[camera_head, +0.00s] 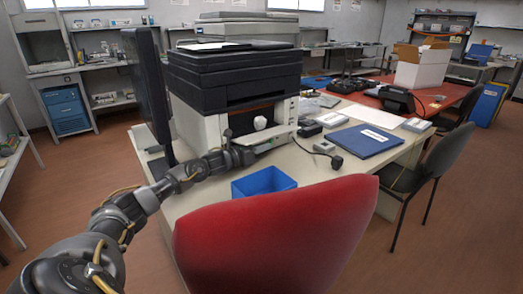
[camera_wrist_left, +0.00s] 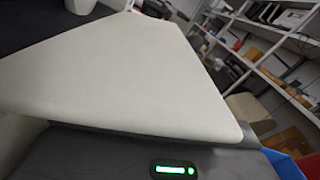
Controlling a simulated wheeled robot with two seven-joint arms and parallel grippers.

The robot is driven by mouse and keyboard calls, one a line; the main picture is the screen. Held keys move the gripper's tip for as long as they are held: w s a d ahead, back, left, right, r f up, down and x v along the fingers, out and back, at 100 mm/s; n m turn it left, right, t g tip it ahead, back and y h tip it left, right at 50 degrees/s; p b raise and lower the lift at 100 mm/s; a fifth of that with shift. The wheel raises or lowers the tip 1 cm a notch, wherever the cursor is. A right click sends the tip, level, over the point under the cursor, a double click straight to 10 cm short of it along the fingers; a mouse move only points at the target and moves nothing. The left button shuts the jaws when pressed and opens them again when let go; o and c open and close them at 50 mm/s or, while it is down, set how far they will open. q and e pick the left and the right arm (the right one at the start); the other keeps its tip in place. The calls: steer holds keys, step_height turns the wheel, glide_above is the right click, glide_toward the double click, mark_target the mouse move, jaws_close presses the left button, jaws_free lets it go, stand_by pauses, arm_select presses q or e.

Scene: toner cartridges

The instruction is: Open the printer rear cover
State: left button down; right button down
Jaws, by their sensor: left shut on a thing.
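The printer (camera_head: 235,78) stands on the desk, with a black upper part and a pale lower body. A pale flat cover (camera_head: 272,134) sticks out roughly level from the lower body, below an opening. In the left wrist view the cover (camera_wrist_left: 125,75) is a large white panel filling much of the picture. My left gripper (camera_head: 246,152) is at the cover's near left edge and is shut on it; its fingertips are hard to make out. The gripper's grey body with a green light shows in the wrist view (camera_wrist_left: 100,152). My right gripper is not in view.
A white rounded part (camera_head: 260,123) shows in the opening. A blue open box (camera_head: 263,182) sits below the cover on the desk (camera_head: 185,205). A blue folder (camera_head: 365,141) lies to the right. A red chair (camera_head: 280,235) stands in front. A dark upright screen (camera_head: 148,85) is left of the printer.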

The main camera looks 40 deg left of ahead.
arm_select(q)
steer(key=shift+r+n, duration=0.35)
steer(key=shift+n, duration=0.05)
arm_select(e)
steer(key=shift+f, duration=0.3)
arm_select(q)
steer(key=c, duration=1.5)
jaws_free()
steer(key=v, duration=0.9)
steer(key=shift+s+a+f+b, duration=0.1)
steer(key=shift+s+f+b, duration=0.1)
steer(key=shift+b, duration=0.1)
steer(key=shift+s+a+r, duration=0.1)
steer(key=shift+s+a, duration=0.05)
steer(key=shift+s, duration=0.55)
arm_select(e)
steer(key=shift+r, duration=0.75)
arm_select(q)
steer(key=shift+a, duration=0.15)
